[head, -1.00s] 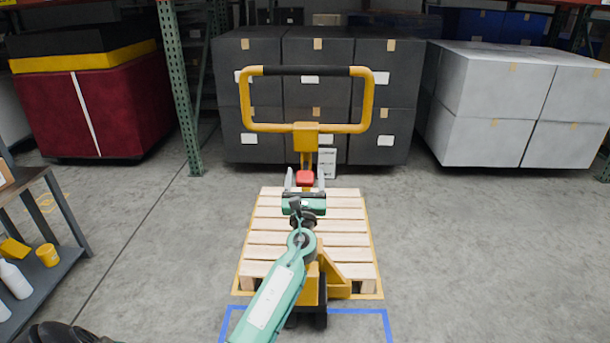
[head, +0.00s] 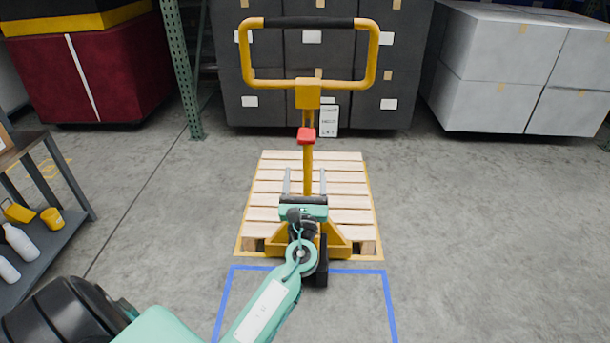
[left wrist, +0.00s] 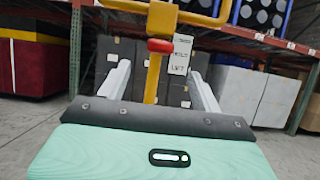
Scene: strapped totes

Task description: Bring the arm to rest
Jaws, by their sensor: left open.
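My left gripper (head: 304,186) reaches forward over the pallet jack's shaft in the head view. Its two pale fingers stand wide apart with nothing between them that they grip. In the left wrist view the fingers (left wrist: 160,85) are spread, and the yellow shaft (left wrist: 154,75) with its red part (left wrist: 161,46) shows beyond, between them. The yellow pallet jack (head: 308,95) stands with its loop handle raised. I cannot tell whether the gripper touches the shaft. My right gripper is not in view.
A wooden pallet (head: 343,190) lies around the jack, with a blue floor outline (head: 350,271) in front. Dark cartons (head: 240,75) and white cartons (head: 490,75) stand behind. A shelf cart (head: 70,235) with bottles is at left. The floor at right is clear.

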